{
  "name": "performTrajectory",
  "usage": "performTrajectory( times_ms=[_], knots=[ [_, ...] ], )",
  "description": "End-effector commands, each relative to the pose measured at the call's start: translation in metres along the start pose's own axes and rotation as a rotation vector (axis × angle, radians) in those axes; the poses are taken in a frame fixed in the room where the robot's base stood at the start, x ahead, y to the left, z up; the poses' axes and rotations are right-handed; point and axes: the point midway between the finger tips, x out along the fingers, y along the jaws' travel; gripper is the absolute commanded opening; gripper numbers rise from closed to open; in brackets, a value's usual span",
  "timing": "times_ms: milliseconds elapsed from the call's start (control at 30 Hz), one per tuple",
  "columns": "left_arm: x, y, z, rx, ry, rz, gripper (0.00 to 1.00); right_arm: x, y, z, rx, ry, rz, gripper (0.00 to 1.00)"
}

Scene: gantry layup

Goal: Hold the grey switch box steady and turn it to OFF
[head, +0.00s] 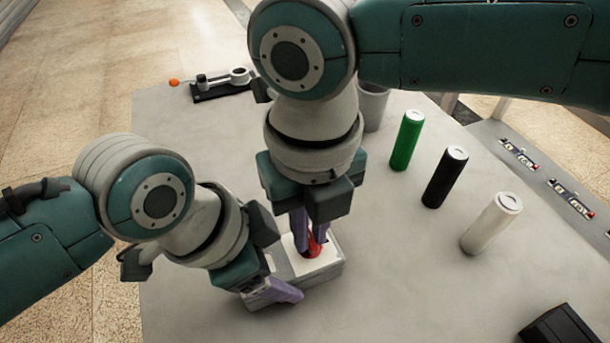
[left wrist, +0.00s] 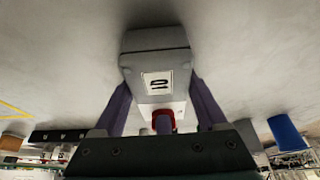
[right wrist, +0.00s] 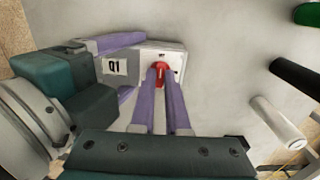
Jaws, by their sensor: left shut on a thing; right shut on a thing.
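The grey switch box (head: 326,268) stands on the table, with a white top plate and a red knob (head: 314,247).
On the table to the right stand a green cylinder (head: 407,140), a black cylinder (head: 445,177) and a white cylinder (head: 491,224). A grey cup (head: 373,107) is behind my right arm. A black lever fixture (head: 222,87) lies at the back left, a black box (head: 560,326) at front right.

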Motion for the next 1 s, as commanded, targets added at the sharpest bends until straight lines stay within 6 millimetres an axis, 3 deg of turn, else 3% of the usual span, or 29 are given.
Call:
performTrajectory(
  times_ms=[367, 400, 667, 1000],
  knots=[
    [-0.0001, -0.001, 0.0013, 0.0, -0.003, -0.002, 0.01, -0.0002, 0.0002, -0.0005, -0.006, 0.002, 0.0, 0.0],
    [-0.0001, -0.001, 0.0013, 0.0, -0.003, -0.002, 0.01, -0.0002, 0.0002, -0.0005, -0.006, 0.002, 0.0, 0.14],
    [0.0, -0.0009, 0.0011, 0.0, -0.003, -0.002, 0.01, 0.0, 0.0001, -0.0003, -0.005, 0.001, 0.0, 0.43],
    [0.0, -0.0006, 0.0009, 0.001, -0.002, -0.002, 0.01, -0.0055, 0.0004, 0.0004, -0.005, -0.001, 0.002, 0.44]
  ],
)
